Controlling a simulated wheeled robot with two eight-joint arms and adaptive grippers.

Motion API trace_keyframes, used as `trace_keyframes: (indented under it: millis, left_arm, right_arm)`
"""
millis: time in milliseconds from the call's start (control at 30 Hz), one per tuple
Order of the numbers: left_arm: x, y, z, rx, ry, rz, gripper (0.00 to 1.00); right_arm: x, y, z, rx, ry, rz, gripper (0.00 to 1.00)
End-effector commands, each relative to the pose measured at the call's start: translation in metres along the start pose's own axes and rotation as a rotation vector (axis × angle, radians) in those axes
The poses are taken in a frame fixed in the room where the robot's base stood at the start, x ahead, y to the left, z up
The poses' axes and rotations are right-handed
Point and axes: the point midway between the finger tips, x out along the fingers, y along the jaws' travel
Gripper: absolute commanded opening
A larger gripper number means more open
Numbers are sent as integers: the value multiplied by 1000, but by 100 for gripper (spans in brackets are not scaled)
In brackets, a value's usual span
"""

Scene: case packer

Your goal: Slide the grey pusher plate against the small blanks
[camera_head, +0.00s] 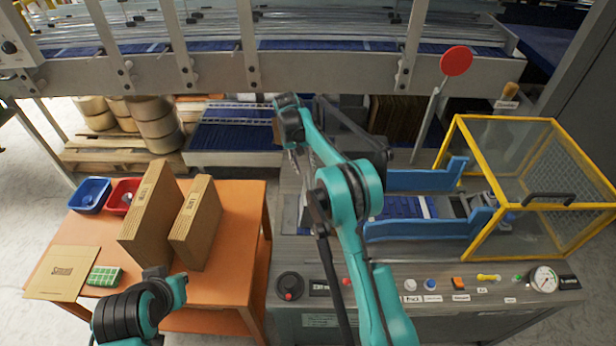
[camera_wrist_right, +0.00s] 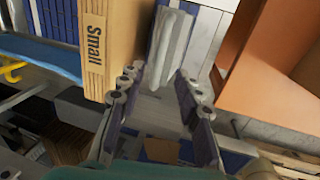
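The small blanks (camera_wrist_right: 108,40) show in the right wrist view as a brown cardboard stack with a "Small" label, left of my right gripper (camera_wrist_right: 158,78). That gripper is open. A light grey upright piece (camera_wrist_right: 172,45), which looks like the pusher plate, stands just beyond and between its fingertips, beside the blanks. Contact between plate and blanks is unclear. In the head view my right gripper (camera_head: 291,150) points down at the machine's left side; the arm hides most of the plate area. My left gripper (camera_head: 165,278) is over the orange table's front; its finger opening is unclear.
The orange table (camera_head: 232,225) holds two tall cardboard stacks (camera_head: 197,220), blue (camera_head: 90,195) and red (camera_head: 121,196) bins, a flat carton (camera_head: 62,272) and a green pack (camera_head: 105,276). Blue guides (camera_head: 430,228) and a yellow-framed guard (camera_head: 462,140) stand right of my right arm.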

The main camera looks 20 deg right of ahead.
Motion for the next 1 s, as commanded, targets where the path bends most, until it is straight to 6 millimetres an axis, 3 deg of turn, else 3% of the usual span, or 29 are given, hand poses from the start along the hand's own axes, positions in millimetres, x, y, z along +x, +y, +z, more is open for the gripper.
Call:
trace_keyframes:
  millis: [300,700,733,867,1000]
  left_arm:
    - [8,0,6,0,0,0,0]
    - [9,0,6,0,0,0,0]
    - [9,0,6,0,0,0,0]
    - [9,0,6,0,0,0,0]
    - [9,0,6,0,0,0,0]
  right_arm:
    - [52,0,0,0,1,-1,34]
    - [62,0,0,-1,1,-1,34]
    - [62,0,0,-1,1,-1,32]
    - [62,0,0,-1,1,-1,0]
    - [62,0,0,-1,1,-1,0]
